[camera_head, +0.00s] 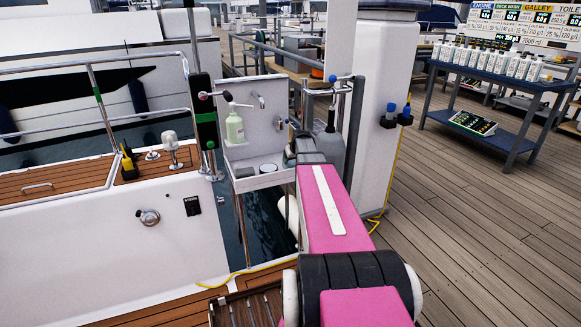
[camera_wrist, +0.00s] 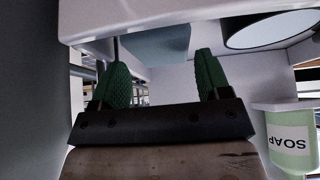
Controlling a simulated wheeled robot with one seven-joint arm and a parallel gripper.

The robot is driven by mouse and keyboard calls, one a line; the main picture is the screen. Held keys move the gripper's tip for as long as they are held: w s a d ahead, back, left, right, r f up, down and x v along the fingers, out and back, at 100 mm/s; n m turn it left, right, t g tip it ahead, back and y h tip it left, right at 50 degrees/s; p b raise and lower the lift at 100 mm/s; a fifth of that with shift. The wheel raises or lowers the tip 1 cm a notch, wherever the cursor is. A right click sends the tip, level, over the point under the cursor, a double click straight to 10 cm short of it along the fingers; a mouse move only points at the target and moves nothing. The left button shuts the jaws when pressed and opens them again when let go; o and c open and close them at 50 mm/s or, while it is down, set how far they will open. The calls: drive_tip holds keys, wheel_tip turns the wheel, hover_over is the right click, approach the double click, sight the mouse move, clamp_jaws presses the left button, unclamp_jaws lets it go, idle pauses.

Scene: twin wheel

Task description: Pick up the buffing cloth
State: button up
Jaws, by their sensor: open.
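The wrist view looks upside down. In it my gripper (camera_wrist: 158,75) is open, with two green ridged fingers apart and nothing between them. A flat blue-grey piece (camera_wrist: 155,48), perhaps the buffing cloth, lies on a white shelf beyond the fingers, apart from them. In the head view a small grey patch (camera_head: 244,172) on the shelf (camera_head: 265,182) may be the same piece. My pink arm reaches toward the shelf from the right, and its fingertips are hard to make out there.
A green soap bottle (camera_head: 235,127) stands at the shelf's left; it also shows in the wrist view (camera_wrist: 292,150). A round dark-topped thing (camera_head: 268,168) is beside the grey patch. A white pillar (camera_head: 385,100) and a grey bottle (camera_head: 331,150) stand close to my arm.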

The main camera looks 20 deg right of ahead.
sight(291, 162)
drive_tip(key=x, duration=0.5)
drive_tip(key=c, duration=0.6)
drive_tip(key=shift+o, duration=0.2)
drive_tip(key=shift+r, duration=0.1)
drive_tip(key=shift+r, duration=0.55)
wheel_tip(291, 162, up, 3)
drive_tip(key=shift+r, duration=0.15)
drive_tip(key=a+r, duration=0.6)
drive_tip(key=a, duration=0.5)
drive_tip(key=shift+s+a+r, duration=0.15)
drive_tip(key=shift+a+r, duration=0.15)
drive_tip(key=shift+a, duration=0.1)
drive_tip(key=shift+o, duration=0.3)
